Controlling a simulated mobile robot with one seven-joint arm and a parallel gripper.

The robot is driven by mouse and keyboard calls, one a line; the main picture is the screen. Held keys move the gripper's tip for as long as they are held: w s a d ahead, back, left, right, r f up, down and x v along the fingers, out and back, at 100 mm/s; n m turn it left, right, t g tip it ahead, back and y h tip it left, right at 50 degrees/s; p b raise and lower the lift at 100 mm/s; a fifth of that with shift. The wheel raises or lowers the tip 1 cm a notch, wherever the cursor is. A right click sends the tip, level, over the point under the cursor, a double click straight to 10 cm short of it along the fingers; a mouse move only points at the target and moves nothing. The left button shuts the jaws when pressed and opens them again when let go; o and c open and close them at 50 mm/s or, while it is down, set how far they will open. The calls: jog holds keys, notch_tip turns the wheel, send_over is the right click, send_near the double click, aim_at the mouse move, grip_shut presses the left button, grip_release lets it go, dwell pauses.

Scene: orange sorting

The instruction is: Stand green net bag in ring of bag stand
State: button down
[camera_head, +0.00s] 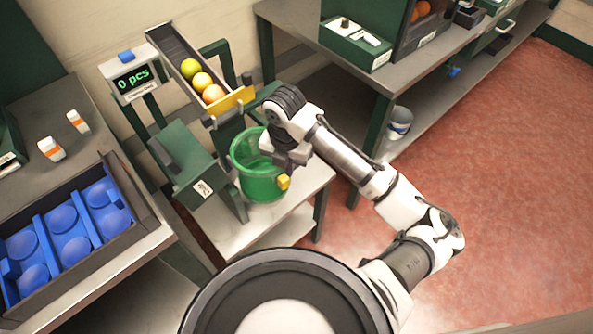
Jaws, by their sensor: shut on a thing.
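The green net bag (257,184) is open at the top and stands upright over the small metal table, below the chute's lower end. My gripper (284,176) is at the bag's right rim and shut on it, with a yellow piece showing at its tip. The bag stand's ring cannot be told apart from the bag's rim, so whether the bag sits inside it is unclear. The bag's inside is partly visible and no fruit shows in it.
A sloping chute (172,46) holds several fruits behind a yellow gate (232,104). A green box (186,165) stands left of the bag. A counter display (131,79) reads "0 pcs". A blue tray (68,222) lies at left. The red floor at right is clear.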

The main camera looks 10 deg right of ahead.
jog(key=w+a+f+b, duration=0.1)
jog(key=f, duration=0.1)
jog(key=w+a+f+b, duration=0.1)
jog(key=w, duration=0.1)
jog(key=shift+w+a+f, duration=0.15)
jog(key=shift+a+f, duration=0.05)
jog(key=shift+f, duration=0.15)
jog(key=shift+f+b, duration=0.55)
jog(key=shift+f, duration=0.2)
dwell(0.6)
jog(key=c, duration=1.5)
grip_release()
notch_tip(320, 180, up, 9)
jog(key=p, duration=0.6)
